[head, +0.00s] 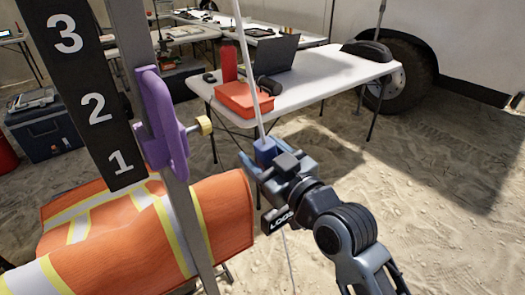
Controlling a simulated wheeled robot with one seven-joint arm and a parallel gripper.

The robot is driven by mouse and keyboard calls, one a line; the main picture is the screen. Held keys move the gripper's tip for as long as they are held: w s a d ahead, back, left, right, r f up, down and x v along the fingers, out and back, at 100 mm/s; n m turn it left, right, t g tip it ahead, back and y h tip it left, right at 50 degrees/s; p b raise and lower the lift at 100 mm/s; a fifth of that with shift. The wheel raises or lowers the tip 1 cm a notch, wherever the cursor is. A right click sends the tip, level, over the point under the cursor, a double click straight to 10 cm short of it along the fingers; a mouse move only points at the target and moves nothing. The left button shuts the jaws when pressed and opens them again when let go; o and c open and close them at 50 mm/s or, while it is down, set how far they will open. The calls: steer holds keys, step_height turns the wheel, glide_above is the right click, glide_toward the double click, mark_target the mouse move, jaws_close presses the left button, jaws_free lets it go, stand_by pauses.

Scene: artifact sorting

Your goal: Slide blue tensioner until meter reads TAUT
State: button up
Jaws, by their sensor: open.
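The blue tensioner (264,150) is a small block on a thin pale line that runs up out of the top of the head view. My gripper (259,166) is open at the tensioner, with its jaws close to the block's lower part. I cannot tell whether they touch it. A small black meter (280,219) shows just below my gripper, with white letters that read "LOOS", the end being cut off. The line shows again below the meter.
A grey post with a black 1-2-3 scale (90,100) and a purple clamp (163,122) with a yellow knob stands at left. A white table (335,75) with a red case (244,98) and laptop stands behind. Sand at right is clear.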

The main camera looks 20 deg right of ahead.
steer(key=shift+w, duration=0.1)
steer(key=shift+c, duration=0.4)
jaws_close()
